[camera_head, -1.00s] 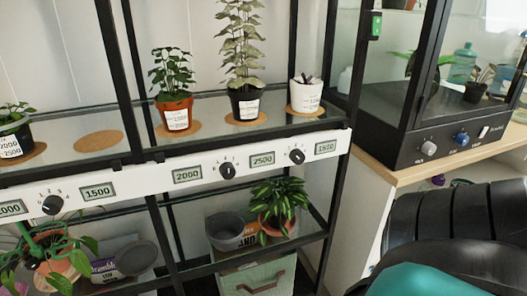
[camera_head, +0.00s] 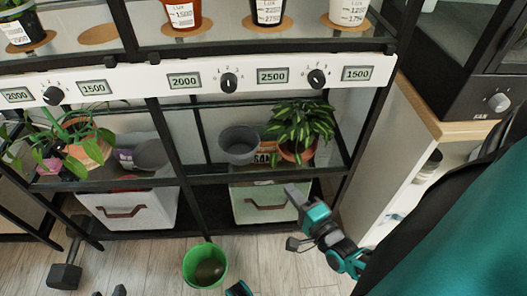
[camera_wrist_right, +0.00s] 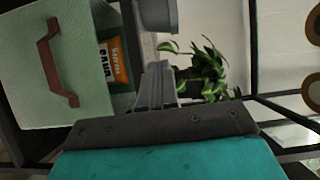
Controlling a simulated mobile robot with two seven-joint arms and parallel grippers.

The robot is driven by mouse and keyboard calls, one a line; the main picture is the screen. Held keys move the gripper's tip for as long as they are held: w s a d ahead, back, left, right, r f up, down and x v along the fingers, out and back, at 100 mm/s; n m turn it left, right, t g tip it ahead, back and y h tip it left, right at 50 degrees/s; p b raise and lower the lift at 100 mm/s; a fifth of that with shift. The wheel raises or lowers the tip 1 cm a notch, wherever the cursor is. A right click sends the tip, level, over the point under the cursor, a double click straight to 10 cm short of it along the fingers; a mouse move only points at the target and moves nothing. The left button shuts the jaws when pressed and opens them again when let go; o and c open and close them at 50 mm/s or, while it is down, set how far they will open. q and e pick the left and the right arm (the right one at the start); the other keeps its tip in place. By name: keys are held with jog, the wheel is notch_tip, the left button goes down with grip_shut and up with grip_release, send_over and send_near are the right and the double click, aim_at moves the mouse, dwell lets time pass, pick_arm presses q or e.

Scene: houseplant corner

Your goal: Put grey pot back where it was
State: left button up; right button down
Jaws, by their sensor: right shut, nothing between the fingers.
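A grey pot (camera_head: 239,147) stands on the lower shelf of the rack, left of a leafy plant in a terracotta pot (camera_head: 296,152). Part of it shows at the top of the right wrist view (camera_wrist_right: 158,16). A second grey pot (camera_head: 151,155) sits tilted on the same shelf further left, beside a bag. My right gripper (camera_head: 291,190) is shut and empty, in front of the pale green crate below that shelf. In the right wrist view its fingers (camera_wrist_right: 158,85) point towards the shelf, apart from the grey pot.
A white crate (camera_head: 133,212) and the pale green crate (camera_head: 262,204) stand under the shelf (camera_head: 213,179). Rack posts and a side cabinet (camera_head: 398,175) bound the right.

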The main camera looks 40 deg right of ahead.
jog(key=b, duration=0.3)
send_near(253, 156)
jog(key=w+d, duration=0.1)
jog(key=w, duration=0.1)
jog(key=w+d, duration=0.2)
jog(key=shift+d+f, duration=0.15)
jog(key=shift+w+a, duration=0.85)
jog(key=shift+a, duration=0.05)
pick_arm(q)
jog(key=shift+w+d+f+h, duration=0.25)
jog(key=shift+d+f+h, duration=0.05)
jog(key=shift+d+f, duration=0.2)
pick_arm(e)
jog(key=shift+w+a, duration=0.4)
jog(key=shift+w, duration=0.05)
pick_arm(q)
jog(key=shift+a, duration=0.1)
